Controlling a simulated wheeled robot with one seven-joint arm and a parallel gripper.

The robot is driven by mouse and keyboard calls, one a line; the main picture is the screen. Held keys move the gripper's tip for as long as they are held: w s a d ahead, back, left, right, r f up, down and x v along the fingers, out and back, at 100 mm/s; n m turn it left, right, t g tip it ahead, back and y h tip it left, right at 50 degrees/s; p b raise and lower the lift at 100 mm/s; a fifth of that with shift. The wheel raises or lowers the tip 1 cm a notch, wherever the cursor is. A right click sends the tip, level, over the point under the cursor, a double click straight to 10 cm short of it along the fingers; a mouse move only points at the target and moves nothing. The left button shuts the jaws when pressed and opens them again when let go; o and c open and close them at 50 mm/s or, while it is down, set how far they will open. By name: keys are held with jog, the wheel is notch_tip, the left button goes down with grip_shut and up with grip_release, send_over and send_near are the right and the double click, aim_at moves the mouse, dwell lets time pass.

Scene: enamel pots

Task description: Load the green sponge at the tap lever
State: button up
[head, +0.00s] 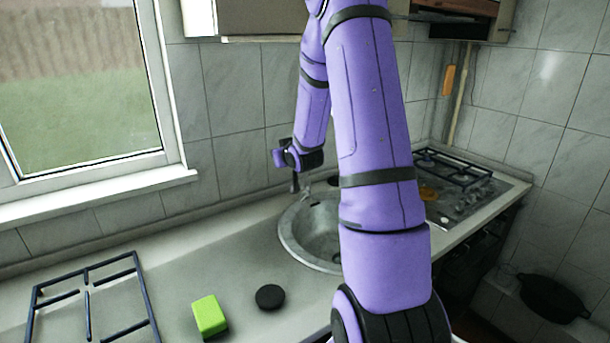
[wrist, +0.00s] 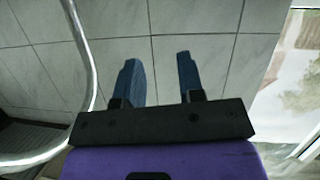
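The green sponge (head: 209,315) lies on the counter at the lower left of the head view, left of the sink. My gripper (head: 296,186) is far from it, at the back of the sink by the tap, small and dark in the head view. In the wrist view my gripper (wrist: 160,75) has its two blue fingers apart with nothing between them. A curved chrome tube (wrist: 88,75), apparently the tap's spout, runs along the left of the wrist view. I cannot make out the tap lever; my arm covers part of that area.
A round metal sink (head: 312,240) is partly hidden by my arm. A black disc (head: 270,297) lies right of the sponge. A dark rack (head: 88,300) is at the left. A gas hob (head: 455,190) stands beyond the sink. The window (head: 80,90) and tiled wall bound the back.

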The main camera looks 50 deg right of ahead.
jog(key=s+d+f+t+h, duration=0.1)
jog(key=s+d+f, duration=0.1)
jog(key=d+f, duration=0.55)
jog(key=m+t+h, duration=0.1)
jog(key=m+t, duration=0.1)
send_over(305, 189)
jog(key=f, duration=0.6)
jog(key=shift+w+d+f, duration=0.2)
jog(key=shift+d+f, duration=0.05)
grip_shut()
